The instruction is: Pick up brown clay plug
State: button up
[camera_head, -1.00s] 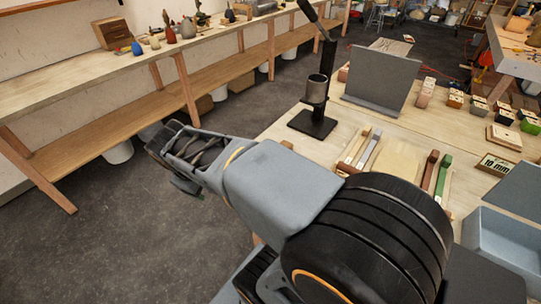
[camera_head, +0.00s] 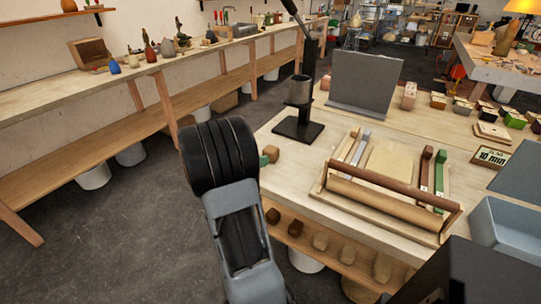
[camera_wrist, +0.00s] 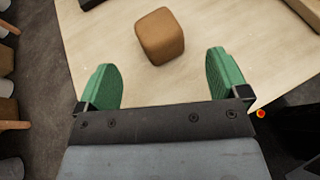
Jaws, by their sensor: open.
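The brown clay plug (camera_wrist: 160,36) is a rounded, roughly cubic block on the pale wooden tabletop. In the head view the brown clay plug (camera_head: 271,152) sits near the table's left edge, left of the black press base. My gripper (camera_wrist: 162,72) is open and empty, with its two green fingers spread wide. The plug lies beyond the fingertips, roughly centred between them and apart from both. In the head view my arm hides most of the gripper; only a bit of green finger (camera_head: 263,161) shows beside the plug.
The black press (camera_head: 298,128) with a metal cup stands close behind the plug. A wooden frame with a roller (camera_head: 375,202) lies to its right. Several clay pieces (camera_head: 320,241) sit on the shelf below. A blue-grey bin (camera_head: 505,232) is at right.

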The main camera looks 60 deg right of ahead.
aim_at(270, 152)
jog(key=shift+x, duration=3.6)
jog(key=shift+r, duration=0.1)
jog(key=c, duration=1.2)
